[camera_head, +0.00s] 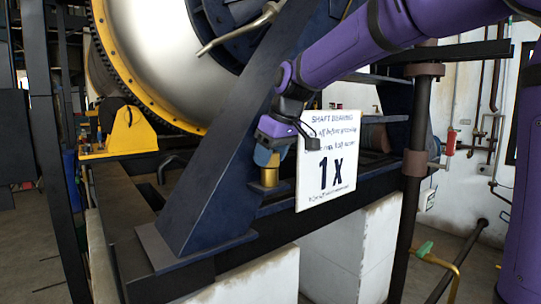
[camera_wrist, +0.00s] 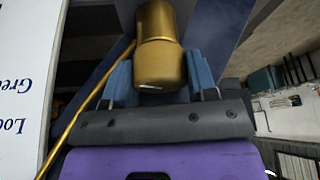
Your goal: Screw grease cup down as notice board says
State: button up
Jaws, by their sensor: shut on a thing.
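The brass grease cup (camera_head: 269,177) stands upright on the dark steel frame, below my gripper (camera_head: 267,157). In the wrist view the grease cup (camera_wrist: 158,62) sits between the two blue fingers, and my gripper (camera_wrist: 160,82) is shut on it. The white notice board (camera_head: 330,165) is just right of the cup. It reads "SHAFT BEARING" with a large "1 X" below. The smaller lines are too small or partly covered by my gripper to read fully. The board's edge (camera_wrist: 22,70) shows upside down in the wrist view.
A slanted dark blue beam (camera_head: 222,135) rises close left of the cup. Behind it is a large pale drum (camera_head: 150,45) with a yellow toothed rim. A dark post (camera_head: 413,180) stands right of the board. A thin brass pipe (camera_wrist: 88,100) runs beside the cup.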

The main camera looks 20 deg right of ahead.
jog(key=m+h, duration=0.1)
jog(key=m, duration=0.1)
jog(key=m+h, duration=0.1)
jog(key=m, duration=0.2)
jog(key=shift+a+m+t, duration=0.1)
jog(key=shift+m+t, duration=0.2)
jog(key=shift+t, duration=0.1)
jog(key=m+h, duration=0.2)
jog(key=m, duration=0.2)
jog(key=shift+m, duration=0.4)
jog(key=o, duration=0.9)
jog(key=shift+r, duration=0.1)
jog(key=shift+a, duration=0.15)
